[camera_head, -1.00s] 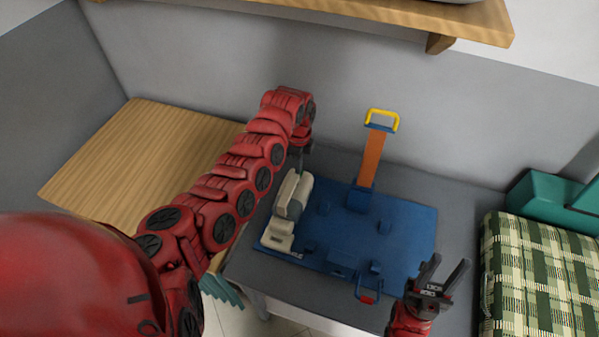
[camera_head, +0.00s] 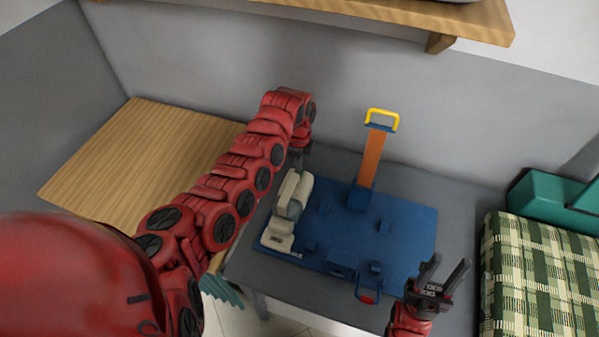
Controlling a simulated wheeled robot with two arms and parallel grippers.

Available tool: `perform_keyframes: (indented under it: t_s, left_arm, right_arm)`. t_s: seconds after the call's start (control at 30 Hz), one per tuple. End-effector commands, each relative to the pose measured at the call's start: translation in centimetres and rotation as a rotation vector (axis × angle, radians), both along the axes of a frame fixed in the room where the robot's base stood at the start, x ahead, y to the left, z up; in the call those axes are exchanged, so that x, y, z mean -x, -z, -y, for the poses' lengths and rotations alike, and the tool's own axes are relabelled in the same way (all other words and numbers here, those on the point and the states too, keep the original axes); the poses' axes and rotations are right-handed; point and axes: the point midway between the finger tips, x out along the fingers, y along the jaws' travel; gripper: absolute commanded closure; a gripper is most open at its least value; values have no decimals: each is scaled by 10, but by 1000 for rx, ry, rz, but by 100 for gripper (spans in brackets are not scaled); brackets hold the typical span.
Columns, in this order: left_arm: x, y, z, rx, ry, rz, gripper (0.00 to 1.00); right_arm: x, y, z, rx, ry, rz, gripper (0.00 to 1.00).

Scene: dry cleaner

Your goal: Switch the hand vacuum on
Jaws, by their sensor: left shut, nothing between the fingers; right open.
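The hand vacuum (camera_head: 283,222) is a cream and grey device lying on the left part of a blue board (camera_head: 345,232). My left arm reaches over from the left. My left gripper (camera_head: 298,165) is shut and empty, pointing down at the far end of the vacuum. Its fingertips are partly hidden, and I cannot tell whether they touch the vacuum. The vacuum's switch is too small to make out. My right gripper (camera_head: 444,272) is open and empty at the board's front right corner, apart from the vacuum.
An orange upright with a yellow handle (camera_head: 378,150) stands at the board's back. A red-tipped blue loop (camera_head: 368,292) is at its front edge. A checked fabric item (camera_head: 540,270) and a teal box (camera_head: 555,200) are at right. A wooden surface (camera_head: 140,155) is at left, a shelf (camera_head: 400,20) above.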

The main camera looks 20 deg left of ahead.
Motion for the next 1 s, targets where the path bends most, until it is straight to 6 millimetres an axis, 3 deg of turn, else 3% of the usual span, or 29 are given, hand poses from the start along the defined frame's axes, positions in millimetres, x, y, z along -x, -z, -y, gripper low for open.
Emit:
perform_keyframes:
  t_s: [1.0]
  left_arm:
    - [0,16,0,0,0,1,100]
  right_arm:
    - [0,8,0,0,0,0,58]
